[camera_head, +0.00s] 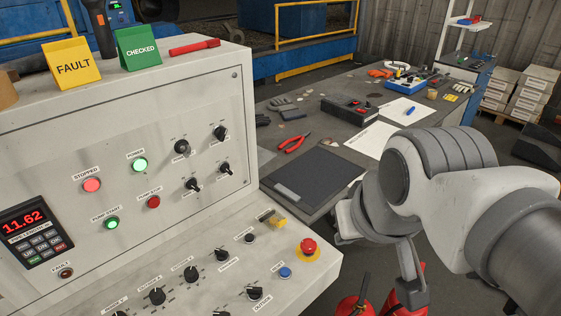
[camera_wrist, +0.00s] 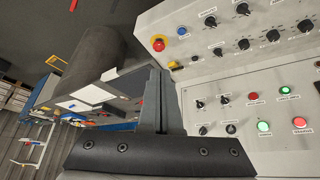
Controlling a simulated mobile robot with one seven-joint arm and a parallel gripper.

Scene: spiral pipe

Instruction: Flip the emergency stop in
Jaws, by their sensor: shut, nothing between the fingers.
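The emergency stop (camera_head: 309,246) is a red mushroom button on a yellow base, at the right end of the sloped console panel. It also shows in the wrist view (camera_wrist: 158,45), above my fingers in the picture. My gripper (camera_wrist: 158,75) is shut and empty, with its dark fingers pressed together. The fingers are apart from the button, though the exact gap is hard to tell. In the head view my arm stands to the right of the console. Nothing covers the button in either view.
A blue button (camera_head: 285,272) and several black knobs sit left of the stop. The control cabinet (camera_head: 215,90) rises behind the console. A dark workbench (camera_head: 300,110) with red pliers (camera_head: 294,144) and papers lies beyond. Red extinguishers (camera_head: 352,304) stand below my arm.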

